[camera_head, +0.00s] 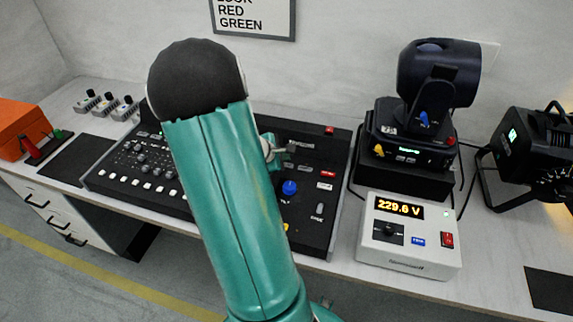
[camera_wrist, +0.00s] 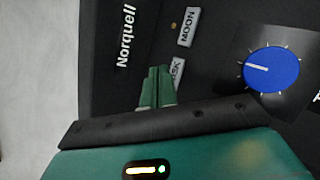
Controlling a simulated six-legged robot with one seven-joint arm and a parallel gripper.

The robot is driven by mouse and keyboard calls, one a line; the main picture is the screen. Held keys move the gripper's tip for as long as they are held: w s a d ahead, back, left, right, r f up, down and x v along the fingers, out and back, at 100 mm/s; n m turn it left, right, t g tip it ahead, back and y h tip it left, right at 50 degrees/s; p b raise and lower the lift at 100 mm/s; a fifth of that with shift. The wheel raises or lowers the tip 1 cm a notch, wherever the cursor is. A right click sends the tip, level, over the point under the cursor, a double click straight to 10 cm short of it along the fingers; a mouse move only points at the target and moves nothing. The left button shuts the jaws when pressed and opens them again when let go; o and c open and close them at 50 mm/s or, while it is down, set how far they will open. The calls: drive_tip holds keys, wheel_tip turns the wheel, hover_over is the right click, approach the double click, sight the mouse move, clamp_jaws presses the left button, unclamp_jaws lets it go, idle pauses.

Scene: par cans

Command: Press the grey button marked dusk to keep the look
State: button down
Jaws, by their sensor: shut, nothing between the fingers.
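The grey button marked dusk (camera_wrist: 178,70) is on the black desk in the wrist view. My gripper (camera_wrist: 159,70) is shut and empty, its green fingertips right beside the button and over part of its label, so only the end of the word shows. I cannot tell whether they touch it.
A blue knob (camera_wrist: 271,71) stands right of the dusk button; it also shows in the head view (camera_head: 289,187). A white power unit (camera_head: 410,262) reading 229.6 V and a moving-head light (camera_head: 436,75) stand to the right. A wall sign (camera_head: 252,18) reads red, green.

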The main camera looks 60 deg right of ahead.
drive_tip(key=shift+r, duration=2.5)
drive_tip(key=shift+w, duration=0.1)
drive_tip(key=w+a+r+m+t+y, duration=0.1)
drive_tip(key=w+a+r+m, duration=0.2)
drive_tip(key=a, duration=0.5)
drive_tip(key=w+a+r+t+y, duration=0.1)
drive_tip(key=w+a+r+t, duration=0.2)
drive_tip(key=a, duration=0.4)
drive_tip(key=w+a+r+m+y, duration=0.1)
drive_tip(key=w+a+r+m, duration=0.1)
drive_tip(key=a+r, duration=0.45)
drive_tip(key=s+a+r+t+y, duration=0.2)
drive_tip(key=a+y, duration=0.1)
drive_tip(key=a, duration=1)
drive_tip(key=s+a+r+m+t+y, duration=0.1)
drive_tip(key=s+a+r+t+y, duration=0.1)
drive_tip(key=a, duration=1.1)
drive_tip(key=shift+s+a+r+y, duration=0.2)
drive_tip(key=shift+s+a+y, duration=0.05)
drive_tip(key=shift+s+y, duration=0.15)
